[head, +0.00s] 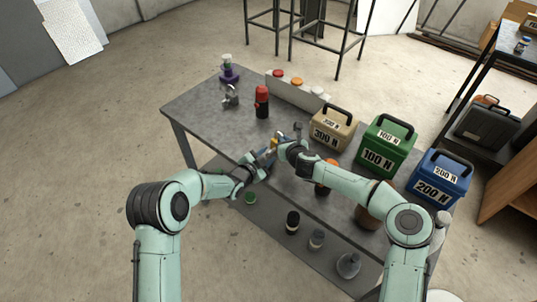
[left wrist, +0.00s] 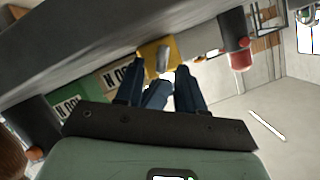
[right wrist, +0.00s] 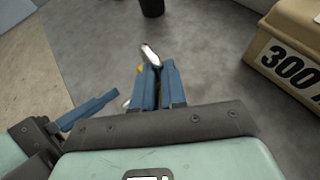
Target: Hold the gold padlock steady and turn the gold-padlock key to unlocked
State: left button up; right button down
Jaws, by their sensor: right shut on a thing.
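The gold padlock (head: 274,143) is held above the table's near edge; in the left wrist view its yellow body (left wrist: 147,53) shows past my fingertips. A silver piece (left wrist: 162,59), which looks like the key, is on its near face. My right gripper (right wrist: 160,70) is shut on the padlock; a silver shackle-like part (right wrist: 150,56) stands out beyond its fingers, which hide most of the body. My left gripper (left wrist: 158,82) is open, facing the padlock and short of it. Blue finger parts (left wrist: 155,95) show in its gap, apparently the right gripper's.
The grey table (head: 210,108) carries a red-and-black bottle (head: 262,102) and weight boxes in tan (head: 334,130), green (head: 385,146) and blue (head: 441,179) on the right. A lower shelf (head: 270,218) holds several small objects. The table's left part is mostly clear.

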pick_arm(q)
jog(key=shift+x, duration=1)
grip_shut()
jog(key=shift+s+d+m+t, duration=0.1)
jog(key=shift+m+t, duration=0.2)
jog(key=shift+m, duration=0.3)
grip_release()
jog(key=v, duration=1.2)
